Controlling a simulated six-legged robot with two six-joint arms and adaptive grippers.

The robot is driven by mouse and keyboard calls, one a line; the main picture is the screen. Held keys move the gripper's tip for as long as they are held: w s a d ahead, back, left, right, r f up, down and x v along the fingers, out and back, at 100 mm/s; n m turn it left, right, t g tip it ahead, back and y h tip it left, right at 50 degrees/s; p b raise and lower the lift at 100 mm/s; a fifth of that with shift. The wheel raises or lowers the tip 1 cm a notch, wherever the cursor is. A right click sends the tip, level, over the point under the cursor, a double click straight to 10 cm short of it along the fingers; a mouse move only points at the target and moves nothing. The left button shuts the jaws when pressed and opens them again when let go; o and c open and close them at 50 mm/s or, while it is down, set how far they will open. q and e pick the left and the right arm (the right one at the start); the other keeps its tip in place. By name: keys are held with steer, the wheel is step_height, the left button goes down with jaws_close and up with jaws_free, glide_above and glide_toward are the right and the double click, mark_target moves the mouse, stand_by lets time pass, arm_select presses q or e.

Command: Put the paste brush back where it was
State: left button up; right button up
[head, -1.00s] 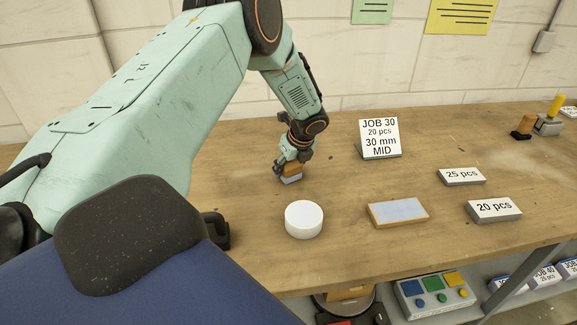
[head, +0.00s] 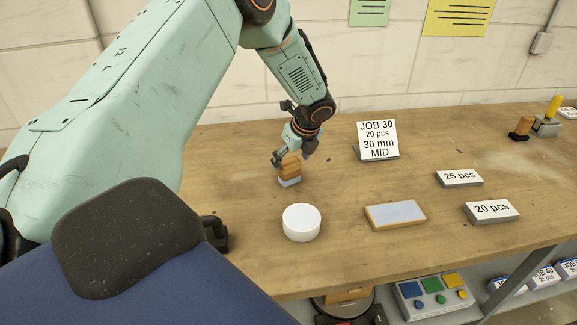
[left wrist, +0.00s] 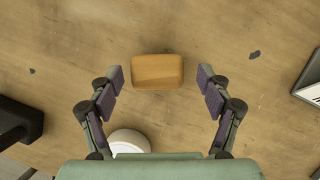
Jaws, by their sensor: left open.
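The paste brush (head: 289,168) has an orange-brown wooden handle and a pale grey-blue lower part. It stands upright on the wooden table (head: 250,228), behind the white round pot (head: 302,222). My left gripper (head: 292,157) is open just above the brush, with its fingers apart. In the left wrist view the brush's handle top (left wrist: 157,71) lies between and slightly beyond the open fingertips (left wrist: 161,78), touching neither. The white pot (left wrist: 128,141) is partly hidden by the gripper there. My right gripper is not in view.
A wood-framed pad (head: 395,215) lies right of the pot. The job card (head: 378,140) stands behind it. Blocks marked 25 pcs (head: 459,178) and 20 pcs (head: 491,211) lie to the right. A button box (head: 433,289) sits below the table edge.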

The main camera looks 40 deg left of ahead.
arm_select(q)
steer(key=v, duration=0.6)
steer(key=shift+d+r, duration=0.2)
steer(key=shift+r, duration=0.2)
steer(key=shift+s, duration=0.15)
